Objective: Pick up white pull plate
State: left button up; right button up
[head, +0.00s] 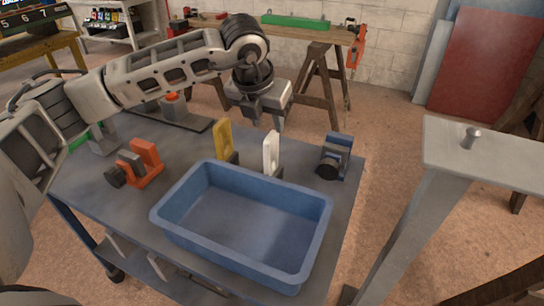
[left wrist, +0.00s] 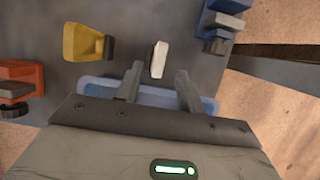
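The white pull plate (head: 271,153) stands upright on the grey table (head: 190,160), just behind the blue tray. In the left wrist view the white pull plate (left wrist: 158,59) lies ahead of the fingertips, between their lines. My left gripper (head: 265,119) is above and behind the plate in the head view, apart from it. In the left wrist view my left gripper (left wrist: 157,76) has its two fingers spread with nothing between them. My right gripper is in neither view.
A yellow plate (head: 223,140) stands left of the white one, and a blue clamp-like part (head: 335,157) stands to its right. The empty blue tray (head: 318,214) fills the table's front. An orange clamp-like part (head: 146,163) is at left. A grey stand (head: 400,230) is at right.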

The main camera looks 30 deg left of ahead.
aim_at(272, 145)
pick_arm(q)
jog(key=x, duration=0.3)
jog(key=shift+w+f, duration=0.1)
jog(key=shift+f, duration=0.25)
jog(key=shift+s+p+x, duration=0.15)
jog(key=shift+p+x, duration=0.25)
jog(key=shift+x, duration=1)
jog(key=shift+s+p+x, duration=0.2)
jog(key=shift+p+x, duration=0.2)
jog(key=shift+x, duration=1)
jog(key=shift+f, duration=0.15)
grip_shut()
